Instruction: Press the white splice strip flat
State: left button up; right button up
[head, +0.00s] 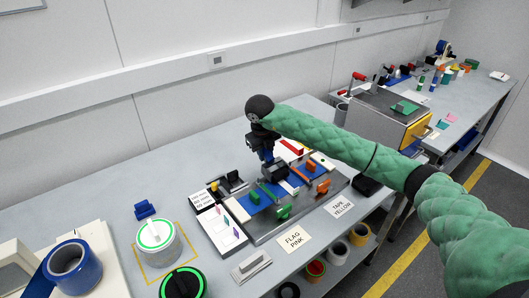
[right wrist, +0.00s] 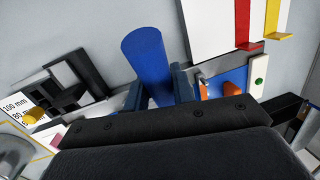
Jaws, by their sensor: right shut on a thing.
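My right gripper (head: 268,158) points down over the metal work plate (head: 258,233) and is shut on a blue cylinder (right wrist: 147,62), which stands between its fingers in the right wrist view. A dark grey block (head: 275,172) shows just below the fingers in the head view, over blue sheet (head: 262,201) on the plate. A white strip (head: 322,161) lies toward the plate's far right end; I cannot tell for sure that it is the splice strip. The gripper hides part of the plate's middle. My left gripper is not in view.
Green clamps (head: 284,212) and orange clamps (head: 323,186) stand on the plate. A white board with colored flags (head: 221,230) lies left of it. A grey block with a handle (head: 251,266) and label cards (head: 295,239) lie in front.

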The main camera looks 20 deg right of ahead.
aim_at(277, 161)
jog(key=shift+s+d+b, duration=0.35)
jog(key=shift+s+b, duration=0.1)
jog(key=shift+s, duration=0.5)
jog(key=shift+s+d+b, duration=0.35)
jog(key=shift+s+b, duration=0.05)
jog(key=shift+s, duration=0.6)
jog(key=shift+s+d+b, duration=0.35)
jog(key=shift+s+b, duration=0.1)
jog(key=shift+s, duration=0.5)
dwell(1.9)
jog(key=shift+r, duration=0.1)
jog(key=shift+w+a+r+p, duration=0.1)
jog(key=shift+w+r+p, duration=0.2)
jog(key=shift+r, duration=1)
jog(key=shift+w+a+r+p, duration=0.15)
jog(key=shift+w+r+p, duration=0.15)
jog(key=shift+r, duration=1)
jog(key=shift+w+a+r+p, duration=0.1)
jog(key=shift+w+r+p, duration=0.2)
jog(key=shift+r, duration=1)
